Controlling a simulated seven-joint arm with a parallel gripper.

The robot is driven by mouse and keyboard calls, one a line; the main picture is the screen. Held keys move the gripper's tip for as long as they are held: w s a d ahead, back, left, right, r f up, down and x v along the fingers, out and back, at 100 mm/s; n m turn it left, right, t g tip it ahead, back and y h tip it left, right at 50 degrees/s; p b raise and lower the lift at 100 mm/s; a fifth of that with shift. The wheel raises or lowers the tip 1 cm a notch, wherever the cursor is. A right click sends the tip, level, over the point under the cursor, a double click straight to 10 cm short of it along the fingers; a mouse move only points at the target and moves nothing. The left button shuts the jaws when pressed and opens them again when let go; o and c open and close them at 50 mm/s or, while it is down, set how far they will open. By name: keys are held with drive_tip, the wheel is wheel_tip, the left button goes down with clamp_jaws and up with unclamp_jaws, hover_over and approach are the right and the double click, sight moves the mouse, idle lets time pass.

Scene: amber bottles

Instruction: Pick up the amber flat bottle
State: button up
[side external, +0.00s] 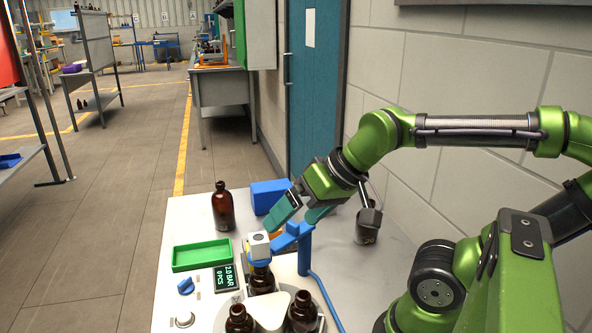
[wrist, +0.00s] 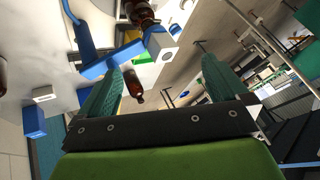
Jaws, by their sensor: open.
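An amber bottle (side external: 222,208) with a dark cap stands upright on the white table, left of the blue box. I cannot tell whether it is the flat one. More amber bottles (side external: 302,313) (side external: 239,320) stand at the table's front, and another (side external: 262,280) is under the blue fixture's white head. My gripper (side external: 302,212) is open and empty, tilted down above the table, right of the lone bottle and close to the blue fixture. In the wrist view an amber bottle (wrist: 137,86) shows between the teal fingers, well apart from them.
A blue fixture (side external: 305,255) with a white cube head (side external: 259,245) stands close under my gripper. A green tray (side external: 201,254), a blue box (side external: 270,196), and a display with knobs (side external: 226,278) are on the table. A dark-topped object (side external: 368,225) stands near the wall.

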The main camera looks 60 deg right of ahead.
drive_tip(key=w+d+f+m+g+h, duration=0.15)
drive_tip(key=d+m, duration=0.25)
drive_tip(key=d, duration=0.7)
drive_tip(key=s+d+m+g+h, duration=0.1)
drive_tip(key=s+d+g, duration=0.15)
drive_tip(key=d, duration=0.75)
drive_tip(key=s+d+g+h, duration=0.15)
drive_tip(key=s+d, duration=0.25)
drive_tip(key=d, duration=0.6)
drive_tip(key=shift+g+y, duration=0.25)
drive_tip(key=shift+y, duration=0.25)
drive_tip(key=f, duration=0.6)
drive_tip(key=w+d+f, duration=0.1)
drive_tip(key=f, duration=0.3)
drive_tip(key=shift+d, duration=0.1)
drive_tip(key=shift+w+d+f, duration=0.1)
drive_tip(key=shift+d+f, duration=0.05)
drive_tip(key=shift+f, duration=0.9)
drive_tip(key=shift+w+d+f, duration=0.1)
drive_tip(key=shift+d+f, duration=0.1)
drive_tip(key=shift+f, duration=0.8)
drive_tip(key=shift+d+f, duration=0.15)
drive_tip(key=shift+f, duration=0.9)
drive_tip(key=c, duration=1.2)
drive_tip(key=shift+r, duration=0.1)
